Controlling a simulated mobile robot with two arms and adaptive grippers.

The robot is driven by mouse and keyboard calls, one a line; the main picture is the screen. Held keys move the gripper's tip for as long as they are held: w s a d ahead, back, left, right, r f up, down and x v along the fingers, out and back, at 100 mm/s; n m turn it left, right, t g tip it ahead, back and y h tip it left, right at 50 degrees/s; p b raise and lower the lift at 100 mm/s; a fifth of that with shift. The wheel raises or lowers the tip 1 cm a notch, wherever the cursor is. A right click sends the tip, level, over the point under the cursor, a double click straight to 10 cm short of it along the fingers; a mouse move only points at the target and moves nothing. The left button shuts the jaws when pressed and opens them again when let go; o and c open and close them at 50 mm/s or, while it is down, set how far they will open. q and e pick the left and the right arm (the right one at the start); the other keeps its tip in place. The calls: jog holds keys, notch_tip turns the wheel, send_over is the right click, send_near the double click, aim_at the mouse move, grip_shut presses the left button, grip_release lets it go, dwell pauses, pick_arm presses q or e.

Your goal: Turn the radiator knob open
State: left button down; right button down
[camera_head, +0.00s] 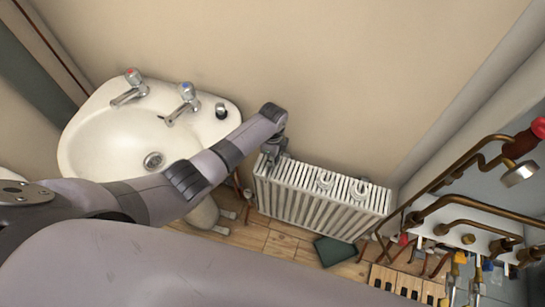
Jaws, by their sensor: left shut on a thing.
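The white ribbed radiator (318,199) stands low against the beige wall, right of the sink. My left arm reaches across the sink's front edge, and my left gripper (268,158) points down at the radiator's upper left end. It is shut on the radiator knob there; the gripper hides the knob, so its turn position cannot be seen. My right gripper is not in view.
The white sink (100,140) with two taps is at the left. Copper pipes (470,205) and a red-handled valve (522,143) stand at the right, above a wooden rack of tools (405,283). A dark green box (334,251) lies on the wooden floor.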

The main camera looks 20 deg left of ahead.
pick_arm(q)
jog(key=shift+n, duration=0.4)
jog(key=n+p, duration=0.1)
jog(key=n, duration=0.1)
jog(key=shift+r+n, duration=0.1)
jog(key=shift+n, duration=0.3)
jog(key=n+p, duration=0.1)
jog(key=n, duration=0.3)
jog(key=shift+n+p, duration=0.3)
jog(key=shift+p, duration=0.1)
jog(key=n+p, duration=0.1)
jog(key=n, duration=0.3)
jog(key=shift+n, duration=2.1)
jog(key=shift+p, duration=0.3)
jog(key=c, duration=1.6)
grip_release()
